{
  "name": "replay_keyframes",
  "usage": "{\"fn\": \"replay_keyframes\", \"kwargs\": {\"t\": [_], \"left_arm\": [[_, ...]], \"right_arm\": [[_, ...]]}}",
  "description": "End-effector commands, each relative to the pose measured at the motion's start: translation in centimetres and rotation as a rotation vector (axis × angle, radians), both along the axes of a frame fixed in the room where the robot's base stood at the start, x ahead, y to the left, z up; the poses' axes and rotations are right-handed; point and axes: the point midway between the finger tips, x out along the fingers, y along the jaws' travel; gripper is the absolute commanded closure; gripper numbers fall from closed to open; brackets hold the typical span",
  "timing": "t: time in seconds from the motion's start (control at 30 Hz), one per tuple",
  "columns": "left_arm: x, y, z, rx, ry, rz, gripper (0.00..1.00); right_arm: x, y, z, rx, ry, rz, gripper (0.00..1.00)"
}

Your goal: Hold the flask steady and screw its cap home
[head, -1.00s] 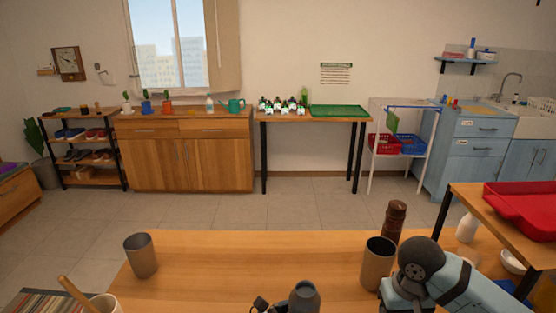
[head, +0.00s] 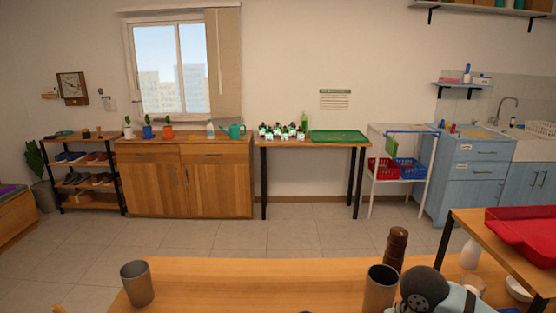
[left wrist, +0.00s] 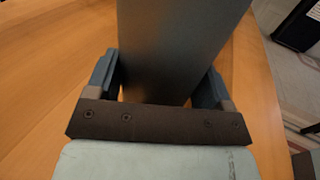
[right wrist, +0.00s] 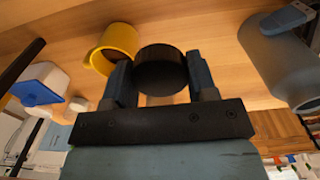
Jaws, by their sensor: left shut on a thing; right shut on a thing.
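The flask (left wrist: 180,40) is a dark grey cylinder that fills the upper middle of the left wrist view. My left gripper (left wrist: 158,78) is shut on its body. The flask also shows at the right of the right wrist view (right wrist: 282,65), with a blue finger of my left gripper on it. My right gripper (right wrist: 159,80) is shut on the round black cap (right wrist: 160,62). In the right wrist view the cap is apart from the flask, with bare wood between them.
A yellow mug (right wrist: 118,42) is close beside my right gripper's finger in that view. A red tray (head: 525,228) sits on a side table.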

Motion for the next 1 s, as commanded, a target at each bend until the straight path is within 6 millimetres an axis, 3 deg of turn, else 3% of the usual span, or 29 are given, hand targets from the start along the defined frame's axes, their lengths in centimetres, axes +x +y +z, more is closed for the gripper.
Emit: {"fn": "replay_keyframes", "kwargs": {"t": [0.77, 0.87, 1.0], "left_arm": [[0.0, 0.0, 0.0, 0.0, 0.0, 0.0, 0.44], [0.0, 0.0, 0.0, 0.0, 0.0, 0.0, 0.44], [0.0, 0.0, 0.0, 0.0, 0.0, 0.0, 0.44]], "right_arm": [[0.0, 0.0, 0.0, 0.0, 0.0, 0.0, 0.69], [0.4, 0.6, 0.3, 0.001, -0.001, 0.006, 0.69], [1.8, 3.2, 1.5, 0.001, -0.006, 0.034, 0.69]]}}
